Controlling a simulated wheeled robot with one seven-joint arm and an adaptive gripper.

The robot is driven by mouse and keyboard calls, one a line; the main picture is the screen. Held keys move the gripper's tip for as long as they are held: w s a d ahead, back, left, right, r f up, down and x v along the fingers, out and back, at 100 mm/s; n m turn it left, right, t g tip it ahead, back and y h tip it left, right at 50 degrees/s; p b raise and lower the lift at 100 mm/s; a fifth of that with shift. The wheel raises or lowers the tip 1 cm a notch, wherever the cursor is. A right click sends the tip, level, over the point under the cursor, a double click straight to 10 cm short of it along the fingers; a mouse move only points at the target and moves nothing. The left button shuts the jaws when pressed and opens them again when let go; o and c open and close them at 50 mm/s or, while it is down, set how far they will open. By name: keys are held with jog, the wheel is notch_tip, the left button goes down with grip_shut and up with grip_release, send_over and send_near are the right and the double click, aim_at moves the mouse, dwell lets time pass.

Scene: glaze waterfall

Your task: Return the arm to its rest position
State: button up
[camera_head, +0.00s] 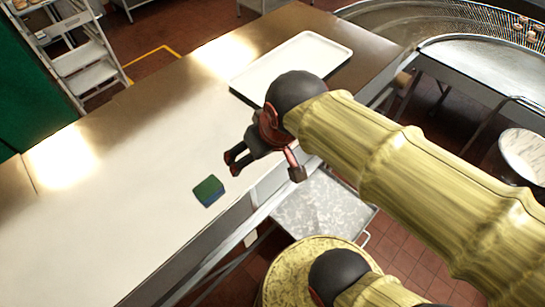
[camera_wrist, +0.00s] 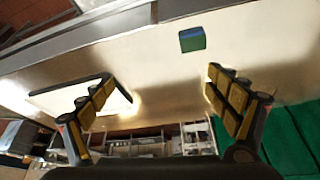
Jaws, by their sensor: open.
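My gripper (camera_head: 234,164) is above the steel counter (camera_head: 120,190) near its right-hand edge, and my arm reaches in from the right. In the wrist view its two fingers (camera_wrist: 160,88) are spread wide apart with nothing between them. A green and blue sponge (camera_head: 208,191) lies on the counter, apart from the fingers, below and left of the gripper in the head view. The sponge also shows in the wrist view (camera_wrist: 192,39), beyond the fingers.
A white tray with a dark rim (camera_head: 292,66) lies at the counter's far end, close to my arm. A fryer or conveyor basin (camera_head: 470,75) stands at right. A grey tray (camera_head: 322,207) is below the counter edge. A shelf rack (camera_head: 80,60) stands at upper left.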

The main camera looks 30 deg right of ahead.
jog(key=shift+m+t, duration=0.3)
jog(key=s, duration=0.1)
jog(key=s+d, duration=0.1)
jog(key=s+r, duration=0.1)
jog(key=shift+s+d, duration=0.25)
jog(key=shift+s, duration=0.05)
jog(key=shift+f, duration=0.15)
notch_tip(320, 180, down, 24)
jog(key=b, duration=2.4)
jog(key=shift+f+b, duration=0.2)
jog(key=shift+b, duration=0.15)
jog(key=shift+o, duration=0.2)
